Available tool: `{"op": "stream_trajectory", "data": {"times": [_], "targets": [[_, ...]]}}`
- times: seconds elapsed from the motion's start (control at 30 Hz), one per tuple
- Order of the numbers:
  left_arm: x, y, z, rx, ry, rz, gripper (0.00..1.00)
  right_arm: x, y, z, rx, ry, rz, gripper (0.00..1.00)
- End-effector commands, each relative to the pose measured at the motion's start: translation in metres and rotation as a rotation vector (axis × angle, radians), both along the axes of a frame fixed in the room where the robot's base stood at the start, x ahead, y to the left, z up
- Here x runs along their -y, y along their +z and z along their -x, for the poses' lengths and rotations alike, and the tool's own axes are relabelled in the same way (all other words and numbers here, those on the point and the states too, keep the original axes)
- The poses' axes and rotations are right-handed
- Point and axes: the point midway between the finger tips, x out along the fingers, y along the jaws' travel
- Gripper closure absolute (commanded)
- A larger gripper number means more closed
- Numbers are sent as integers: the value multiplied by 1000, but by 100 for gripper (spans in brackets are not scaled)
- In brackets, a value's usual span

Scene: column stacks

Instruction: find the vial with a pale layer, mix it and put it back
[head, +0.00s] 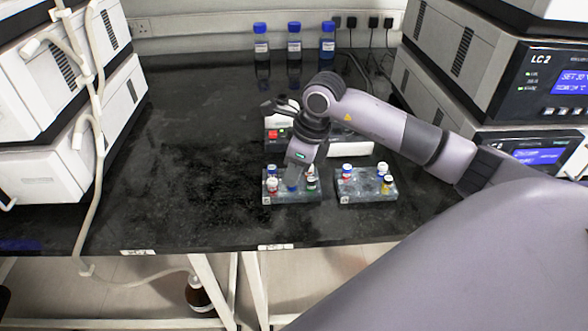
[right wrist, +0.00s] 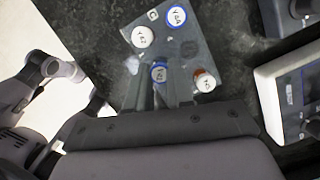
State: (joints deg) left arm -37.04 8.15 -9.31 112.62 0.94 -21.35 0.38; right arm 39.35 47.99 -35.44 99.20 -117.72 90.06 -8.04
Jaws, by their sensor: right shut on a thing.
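My right gripper (head: 292,184) points down at the left grey rack (head: 284,197) and is shut on a blue-capped vial (right wrist: 160,72). Whether this vial still sits in its hole or is slightly raised I cannot tell. In the right wrist view the rack (right wrist: 165,45) also holds a white-capped vial (right wrist: 142,37), a blue-ringed vial (right wrist: 180,18) and an orange-ringed vial (right wrist: 205,81). The right grey rack (head: 366,193) holds several capped vials, one with yellow contents (head: 387,184). No pale layer can be made out. My left gripper is not seen.
A white device with a red switch (head: 272,134) stands behind the left rack, partly hidden by my arm. Blue-capped bottles (head: 294,42) stand at the back. Instrument stacks flank the dark bench (head: 190,170). The bench left of the racks is clear.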

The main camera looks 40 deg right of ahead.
Motion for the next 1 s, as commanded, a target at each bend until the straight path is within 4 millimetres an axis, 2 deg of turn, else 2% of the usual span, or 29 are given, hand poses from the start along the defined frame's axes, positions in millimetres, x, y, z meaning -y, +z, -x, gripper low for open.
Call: {"op": "stream_trajectory", "data": {"times": [0.97,1.0], "targets": [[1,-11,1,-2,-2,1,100,0,-12,0,1,0,1,100],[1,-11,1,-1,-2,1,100,0,-12,0,1,0,1,72]]}}
